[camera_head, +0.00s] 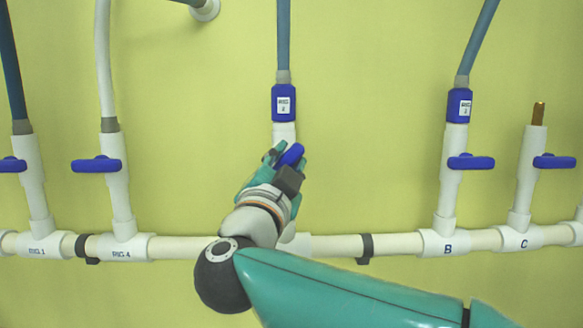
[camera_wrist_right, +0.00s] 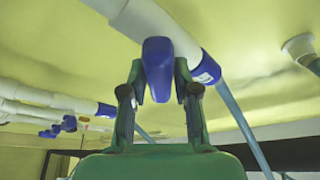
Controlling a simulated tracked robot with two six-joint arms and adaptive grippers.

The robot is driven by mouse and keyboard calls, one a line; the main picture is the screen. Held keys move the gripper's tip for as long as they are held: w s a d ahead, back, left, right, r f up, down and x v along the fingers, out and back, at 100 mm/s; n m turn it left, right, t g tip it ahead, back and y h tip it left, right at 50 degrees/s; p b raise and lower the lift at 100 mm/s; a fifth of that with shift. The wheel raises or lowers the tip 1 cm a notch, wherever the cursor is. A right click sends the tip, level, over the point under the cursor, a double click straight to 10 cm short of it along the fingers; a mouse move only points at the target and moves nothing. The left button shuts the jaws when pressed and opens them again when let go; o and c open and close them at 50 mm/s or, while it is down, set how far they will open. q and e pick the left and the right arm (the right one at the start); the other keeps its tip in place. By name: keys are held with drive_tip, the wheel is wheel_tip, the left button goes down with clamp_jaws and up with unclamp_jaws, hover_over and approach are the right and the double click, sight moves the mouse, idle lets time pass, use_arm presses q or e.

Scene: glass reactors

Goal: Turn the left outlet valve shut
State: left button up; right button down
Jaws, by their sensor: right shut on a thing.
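My right gripper (camera_head: 284,163) is shut on the blue handle (camera_head: 291,155) of the valve on the middle white riser (camera_head: 284,131). In the head view the handle slants up to the right, and the gripper and wrist hide the valve body behind. In the right wrist view the same handle (camera_wrist_right: 158,68) stands between the two fingers of the gripper (camera_wrist_right: 158,90). The pictures do not make clear whether this is the valve called the left outlet. My left gripper is not in view.
Other blue handles lie crosswise on the risers marked RIG 4 (camera_head: 96,165), B (camera_head: 471,162) and C (camera_head: 554,161). A white horizontal pipe (camera_head: 335,245) runs along the yellow-green wall. A blue hose (camera_head: 284,40) rises above the held valve through a blue connector (camera_head: 284,103).

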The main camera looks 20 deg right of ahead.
drive_tip(key=m+g, duration=0.1)
drive_tip(key=m, duration=0.1)
drive_tip(key=m+g, duration=0.1)
drive_tip(key=m, duration=0.2)
drive_tip(key=shift+d+f+m+h, duration=0.1)
drive_tip(key=shift+f+m+h, duration=0.05)
drive_tip(key=shift+m+h, duration=0.15)
drive_tip(key=m+g, duration=0.1)
drive_tip(key=m, duration=0.1)
drive_tip(key=m+g, duration=0.1)
drive_tip(key=shift+f+m+p, duration=0.2)
drive_tip(key=shift+m+p, duration=0.1)
drive_tip(key=shift+m, duration=0.1)
drive_tip(key=shift+d+f+m, duration=0.1)
drive_tip(key=shift+m, duration=0.4)
drive_tip(key=shift+y, duration=0.4)
drive_tip(key=c, duration=1.2)
unclamp_jaws()
drive_tip(key=shift+o, duration=1)
drive_tip(key=shift+s+d, duration=0.1)
drive_tip(key=shift+a, duration=0.2)
